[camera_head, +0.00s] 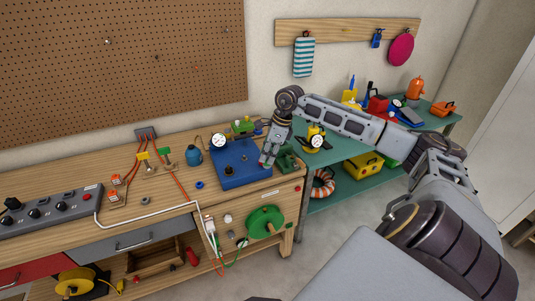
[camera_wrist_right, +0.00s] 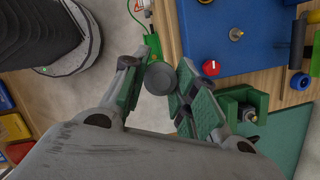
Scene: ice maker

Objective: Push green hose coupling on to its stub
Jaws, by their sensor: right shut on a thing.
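My right gripper (camera_head: 266,160) is over the right end of the blue base plate (camera_head: 243,178) on the workbench, pointing down. In the right wrist view my right gripper (camera_wrist_right: 158,80) has green-padded fingers, shut on a dark grey round thing (camera_wrist_right: 160,77). I cannot tell whether this is the green hose coupling. A brass stub-like fitting (camera_wrist_right: 236,34) stands on the blue plate, apart from the fingers. A green hose (camera_wrist_right: 136,15) runs near the bench's front edge. A green reel (camera_head: 265,221) hangs at the bench front. My left gripper is not in view.
A red knob (camera_wrist_right: 211,68) sits on the plate near the fingers. A green vise-like block (camera_head: 288,158) stands just right of the gripper. A teal shelf (camera_head: 345,151) stands beyond.

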